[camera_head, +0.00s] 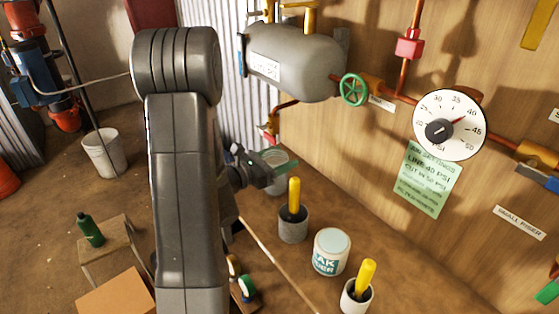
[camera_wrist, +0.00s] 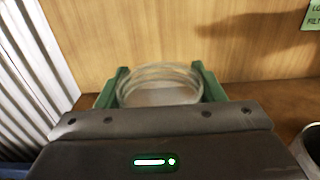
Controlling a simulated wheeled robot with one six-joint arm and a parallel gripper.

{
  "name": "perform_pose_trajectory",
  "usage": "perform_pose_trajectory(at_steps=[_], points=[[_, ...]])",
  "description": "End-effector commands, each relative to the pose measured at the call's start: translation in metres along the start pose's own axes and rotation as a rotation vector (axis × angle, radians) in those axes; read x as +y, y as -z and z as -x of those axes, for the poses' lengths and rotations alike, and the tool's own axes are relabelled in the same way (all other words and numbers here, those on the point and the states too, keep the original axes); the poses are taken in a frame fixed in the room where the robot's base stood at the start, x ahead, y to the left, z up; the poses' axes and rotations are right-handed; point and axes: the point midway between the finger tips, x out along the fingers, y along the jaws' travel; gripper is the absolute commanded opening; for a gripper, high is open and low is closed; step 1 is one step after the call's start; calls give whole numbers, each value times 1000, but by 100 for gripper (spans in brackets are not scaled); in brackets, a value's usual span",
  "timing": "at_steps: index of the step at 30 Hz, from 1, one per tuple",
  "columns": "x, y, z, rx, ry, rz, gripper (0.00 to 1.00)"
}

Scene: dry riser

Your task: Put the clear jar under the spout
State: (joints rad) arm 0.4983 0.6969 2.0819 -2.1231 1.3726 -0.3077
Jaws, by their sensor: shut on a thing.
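The clear jar (camera_wrist: 160,94) stands between the two green fingers of my gripper (camera_wrist: 160,76) in the wrist view, with its round rim facing up. My gripper is shut on it, and the dark palm hides its lower part. In the head view the jar (camera_head: 273,158) is partly hidden by my gripper (camera_head: 280,170), near the wooden back wall. The spout (camera_head: 268,133), a copper pipe with a red tap below the grey tank (camera_head: 295,62), shows just above the jar in the picture. I cannot tell whether the jar is directly beneath it or touching the bench.
A grey pot with a yellow handle (camera_head: 293,225), a white leak tin (camera_head: 331,252) and a white pot with a yellow handle (camera_head: 357,288) stand in front of the jar. A green valve wheel (camera_head: 353,90) and a gauge (camera_head: 450,125) project from the wall.

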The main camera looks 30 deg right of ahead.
Motion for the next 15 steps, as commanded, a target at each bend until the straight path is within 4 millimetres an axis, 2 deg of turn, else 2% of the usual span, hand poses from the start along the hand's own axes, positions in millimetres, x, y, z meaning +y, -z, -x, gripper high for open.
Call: perform_pose_trajectory(at_steps=[3, 14, 15], points=[[0, 7, 0, 0, 0, 1, 18], [0, 11, 0, -1, 0, -1, 18], [0, 11, 0, -1, 0, -1, 64]])
